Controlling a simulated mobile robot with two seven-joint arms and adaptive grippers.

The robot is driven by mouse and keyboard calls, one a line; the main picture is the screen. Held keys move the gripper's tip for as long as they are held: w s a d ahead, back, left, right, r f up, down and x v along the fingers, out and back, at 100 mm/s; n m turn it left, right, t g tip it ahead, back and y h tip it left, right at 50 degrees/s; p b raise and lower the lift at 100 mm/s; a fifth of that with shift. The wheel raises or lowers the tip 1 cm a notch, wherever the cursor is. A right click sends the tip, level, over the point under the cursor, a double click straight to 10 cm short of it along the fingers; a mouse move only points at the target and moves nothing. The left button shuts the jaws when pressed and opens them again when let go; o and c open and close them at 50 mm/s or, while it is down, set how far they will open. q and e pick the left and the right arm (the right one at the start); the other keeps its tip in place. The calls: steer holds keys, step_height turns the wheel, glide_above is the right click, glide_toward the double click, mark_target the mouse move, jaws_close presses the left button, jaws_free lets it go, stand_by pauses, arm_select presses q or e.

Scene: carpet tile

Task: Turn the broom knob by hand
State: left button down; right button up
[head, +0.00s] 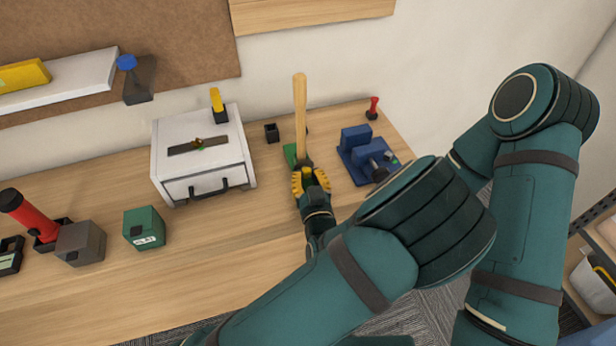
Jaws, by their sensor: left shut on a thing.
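The broom (300,105) stands upright on the wooden workbench, its pale handle rising in front of the back wall. A dark part and a green block (290,154) are at its lower end. My left gripper (309,178), with yellow-and-black fingers, is at the foot of the broom. It is shut on the broom knob, which its fingers largely hide. My right gripper is out of view.
A white drawer box (168,171) stands left of the broom, and a blue vise-like fixture (352,150) stands right of it. A green box (144,229), a brown box (81,243) and a red cylinder (29,214) are at the left. The bench's middle front is clear.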

arm_select(q)
steer(key=shift+a+m, duration=0.1)
steer(key=shift+m, duration=0.8)
steer(key=c, duration=0.7)
jaws_free()
steer(key=shift+w, duration=0.15)
steer(key=s+d, duration=0.2)
steer(key=s, duration=1)
steer(key=shift+d+r, duration=0.15)
steer(key=shift+r, duration=0.1)
